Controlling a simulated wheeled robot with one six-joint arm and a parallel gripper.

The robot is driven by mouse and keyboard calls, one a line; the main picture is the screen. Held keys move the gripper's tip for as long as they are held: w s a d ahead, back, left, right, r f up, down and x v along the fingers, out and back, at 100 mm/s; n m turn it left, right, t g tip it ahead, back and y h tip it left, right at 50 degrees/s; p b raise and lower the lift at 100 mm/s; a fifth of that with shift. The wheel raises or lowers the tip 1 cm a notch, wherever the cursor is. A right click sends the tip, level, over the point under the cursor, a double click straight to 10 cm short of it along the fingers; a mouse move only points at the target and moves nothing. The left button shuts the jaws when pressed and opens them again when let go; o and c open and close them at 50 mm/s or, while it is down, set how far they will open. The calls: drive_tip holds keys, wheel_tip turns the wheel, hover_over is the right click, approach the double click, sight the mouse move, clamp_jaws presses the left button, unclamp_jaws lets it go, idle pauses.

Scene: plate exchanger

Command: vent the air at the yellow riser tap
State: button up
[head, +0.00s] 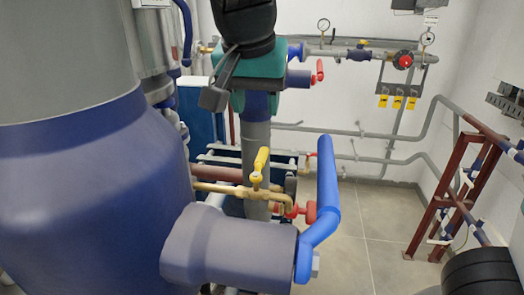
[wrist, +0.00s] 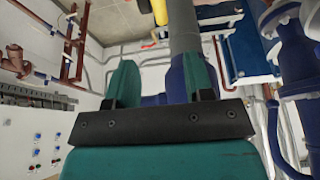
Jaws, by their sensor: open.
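The yellow riser tap (head: 261,162) has a yellow lever standing roughly upright on a brass valve body (head: 256,183), in the middle of the head view. A yellow piece that looks like its lever (wrist: 160,12) shows at the top edge of the wrist view, partly cut off. My gripper (head: 255,85) is teal and black, above and apart from the tap, in front of the grey riser pipe. In the wrist view my gripper (wrist: 160,78) has its two teal fingers spread apart with nothing between them. Its fingertips are hard to make out in the head view.
A large blue lever (head: 327,185) on a thick pipe end (head: 235,250) stands close, right of and below the tap. A red handle (head: 310,211) sits between them. A blue-grey tank (head: 90,190) fills the left. Open floor (head: 370,225) lies to the right.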

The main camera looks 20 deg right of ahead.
sight(262, 153)
drive_tip(key=p+x, duration=0.1)
drive_tip(key=x, duration=1.1)
drive_tip(key=shift+f+p, duration=0.35)
drive_tip(key=shift+p, duration=0.05)
clamp_jaws()
